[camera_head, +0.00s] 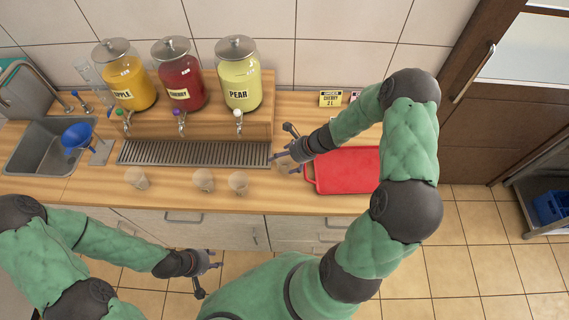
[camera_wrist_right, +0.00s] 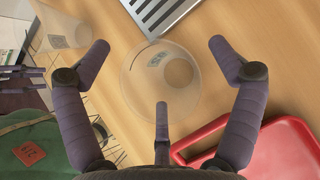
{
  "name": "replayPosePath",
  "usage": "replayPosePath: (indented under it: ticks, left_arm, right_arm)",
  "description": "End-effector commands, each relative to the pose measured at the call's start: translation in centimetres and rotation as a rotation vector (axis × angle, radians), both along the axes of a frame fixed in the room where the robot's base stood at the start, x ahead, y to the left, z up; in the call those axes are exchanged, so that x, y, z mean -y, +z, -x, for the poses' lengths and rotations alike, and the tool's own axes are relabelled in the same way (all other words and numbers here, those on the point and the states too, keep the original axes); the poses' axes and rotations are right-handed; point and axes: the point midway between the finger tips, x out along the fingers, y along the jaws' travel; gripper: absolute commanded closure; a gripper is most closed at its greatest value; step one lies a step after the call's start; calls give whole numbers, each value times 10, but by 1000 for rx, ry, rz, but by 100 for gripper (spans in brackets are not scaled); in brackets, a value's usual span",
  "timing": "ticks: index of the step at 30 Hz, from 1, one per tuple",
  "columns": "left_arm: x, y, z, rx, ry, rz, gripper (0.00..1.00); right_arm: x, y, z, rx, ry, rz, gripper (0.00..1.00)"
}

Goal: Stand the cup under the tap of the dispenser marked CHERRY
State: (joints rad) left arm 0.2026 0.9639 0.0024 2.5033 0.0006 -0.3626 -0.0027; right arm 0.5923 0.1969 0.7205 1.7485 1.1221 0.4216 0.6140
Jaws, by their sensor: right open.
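The CHERRY dispenser (camera_head: 186,75) is a red jar in the middle of the row, with a purple-knobbed tap (camera_head: 180,118) over the drip grille (camera_head: 195,153). Three translucent cups stand on the counter in front of the grille: a left cup (camera_head: 136,179), a middle cup (camera_head: 203,180) and a right cup (camera_head: 239,183). My right gripper (camera_head: 284,163) is open at the grille's right end. My left gripper (camera_head: 208,274) appears open and empty, low in front of the cabinets.
The APPLE dispenser (camera_head: 126,75) and PEAR dispenser (camera_head: 239,75) flank the cherry one. A red tray (camera_head: 345,170) lies beside my right gripper. A sink (camera_head: 45,148) with a blue funnel (camera_head: 76,137) is at the left. A yellow label card (camera_head: 330,98) stands at the back.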

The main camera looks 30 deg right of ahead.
Motion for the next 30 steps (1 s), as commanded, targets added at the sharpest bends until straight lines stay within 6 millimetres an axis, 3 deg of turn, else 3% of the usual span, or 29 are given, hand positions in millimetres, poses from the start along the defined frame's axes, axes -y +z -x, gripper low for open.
replayPosePath:
  ticks: [5, 6, 10, 11, 23, 30]
  left_arm:
    - [0, 0, 0, 0, 0, 0, 60]
    - [0, 0, 0, 0, 0, 0, 60]
    - [0, 0, 0, 0, 0, 0, 60]
    - [0, 0, 0, 0, 0, 0, 60]
    - [0, 1, 0, 0, 0, 0, 60]
    - [0, 4, 0, 0, 0, 0, 60]
  right_arm:
    - [0, 0, 0, 1, -1, 1, 7]
    - [0, 1, 0, 1, -1, 1, 18]
    - [0, 1, 0, 1, -1, 1, 41]
    - [0, 1, 0, 1, -1, 1, 42]
    - [0, 2, 0, 1, -1, 1, 46]
    - [1, 21, -1, 3, 0, 2, 46]
